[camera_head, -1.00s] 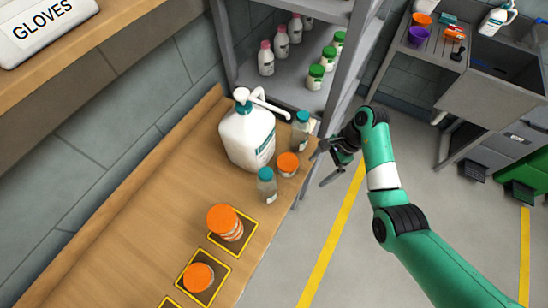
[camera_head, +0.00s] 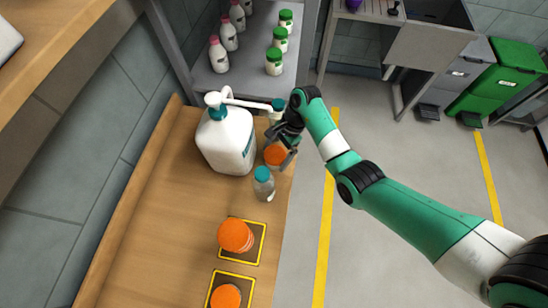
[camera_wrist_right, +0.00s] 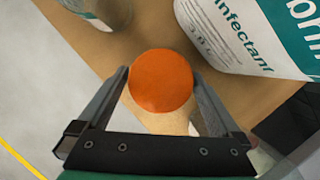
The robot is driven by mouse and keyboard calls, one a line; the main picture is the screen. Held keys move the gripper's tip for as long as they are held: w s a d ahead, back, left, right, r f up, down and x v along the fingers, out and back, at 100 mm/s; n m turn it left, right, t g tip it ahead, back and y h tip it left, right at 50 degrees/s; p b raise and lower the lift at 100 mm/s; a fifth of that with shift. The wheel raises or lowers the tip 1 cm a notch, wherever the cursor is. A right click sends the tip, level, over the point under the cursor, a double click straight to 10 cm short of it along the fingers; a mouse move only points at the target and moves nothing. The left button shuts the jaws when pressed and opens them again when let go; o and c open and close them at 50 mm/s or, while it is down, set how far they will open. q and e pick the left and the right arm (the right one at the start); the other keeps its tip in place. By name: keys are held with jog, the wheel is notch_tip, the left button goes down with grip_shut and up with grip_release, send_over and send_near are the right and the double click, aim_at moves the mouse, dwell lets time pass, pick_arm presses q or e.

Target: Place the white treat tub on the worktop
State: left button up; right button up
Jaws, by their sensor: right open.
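A small tub with an orange lid (camera_head: 274,154) stands on the wooden surface (camera_head: 180,215), near its right edge beside the big white pump bottle. Its body is pale where it shows under the lid. My right gripper (camera_head: 281,147) is at the tub, coming in from the right. In the right wrist view, the orange lid (camera_wrist_right: 161,80) lies between the two open fingers, with no clear grip on it. The tub's lower body is mostly hidden by the lid and gripper. My left gripper is not in view.
The white pump bottle (camera_head: 227,141) stands close left of the tub. Clear teal-capped bottles stand in front (camera_head: 263,184) and behind (camera_head: 278,106). Orange-lidded containers (camera_head: 235,236) (camera_head: 226,297) sit on yellow-edged squares nearer me. A grey shelf (camera_head: 250,84) with several bottles is behind.

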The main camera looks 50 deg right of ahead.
aim_at(274, 162)
jog(key=shift+a+f, duration=0.2)
jog(key=shift+f, duration=0.3)
jog(key=shift+c, duration=0.2)
jog(key=c, duration=1.1)
jog(key=shift+r, duration=0.15)
jog(key=shift+r, duration=0.25)
jog(key=r+p, duration=0.1)
jog(key=r, duration=0.1)
jog(key=s+r+p, duration=0.1)
jog(key=r, duration=0.1)
jog(key=s+r+p, duration=0.1)
jog(key=r+p, duration=0.1)
jog(key=s+r+p, duration=0.2)
jog(key=s+p, duration=0.2)
jog(key=s+r+p, duration=0.2)
jog(key=s+p, duration=0.2)
jog(key=s+r+p, duration=0.2)
jog(key=s+p, duration=0.2)
jog(key=p, duration=0.1)
jog(key=shift+d+r, duration=0.1)
jog(key=shift+r, duration=0.05)
